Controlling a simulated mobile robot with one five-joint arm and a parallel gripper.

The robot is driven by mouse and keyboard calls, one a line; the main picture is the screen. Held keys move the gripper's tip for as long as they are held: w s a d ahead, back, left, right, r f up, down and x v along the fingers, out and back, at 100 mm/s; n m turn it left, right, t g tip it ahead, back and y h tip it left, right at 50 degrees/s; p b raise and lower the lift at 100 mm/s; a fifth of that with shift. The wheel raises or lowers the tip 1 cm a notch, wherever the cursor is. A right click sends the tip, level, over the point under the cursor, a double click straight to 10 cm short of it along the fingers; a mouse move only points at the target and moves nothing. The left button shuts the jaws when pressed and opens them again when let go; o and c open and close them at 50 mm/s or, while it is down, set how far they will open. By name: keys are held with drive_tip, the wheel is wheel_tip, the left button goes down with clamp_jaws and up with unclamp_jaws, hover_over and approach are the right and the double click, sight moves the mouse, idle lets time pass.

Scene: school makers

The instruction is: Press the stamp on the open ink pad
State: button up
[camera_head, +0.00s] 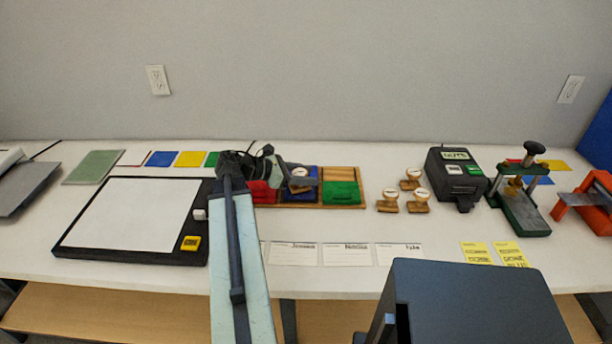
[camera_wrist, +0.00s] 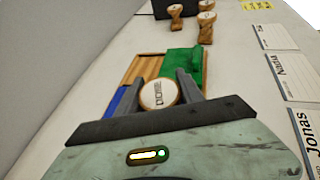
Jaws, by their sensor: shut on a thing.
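My gripper (camera_head: 303,183) is shut on a wooden stamp with a round white, lettered top (camera_head: 299,174). In the wrist view the stamp (camera_wrist: 158,94) sits between the two grey fingers (camera_wrist: 163,82), its top facing the camera. It is over the blue ink pad (camera_head: 313,171), the middle one on a wooden tray (camera_head: 340,172). A blue edge also shows left of the fingers in the wrist view (camera_wrist: 117,103). The stamp's underside is hidden, so I cannot tell whether it touches the pad.
A red pad (camera_head: 262,192) is left of the blue one and a green pad (camera_head: 342,193) right. Several wooden stamps (camera_head: 388,201) stand right of the tray. A black label machine (camera_head: 453,172) is farther right. Name cards (camera_head: 347,254) lie in front; a black-framed board (camera_head: 130,255) lies left.

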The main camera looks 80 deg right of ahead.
sight(306, 171)
drive_tip(key=shift+a+f+b, duration=0.25)
drive_tip(key=shift+f+b, duration=0.5)
drive_tip(key=shift+b, duration=0.05)
idle(0.9)
drive_tip(key=shift+d+r+p, duration=0.2)
drive_tip(key=shift+r+p, duration=0.65)
drive_tip(key=shift+p, duration=0.1)
drive_tip(key=shift+r+p, duration=1.65)
drive_tip(key=shift+r, duration=0.05)
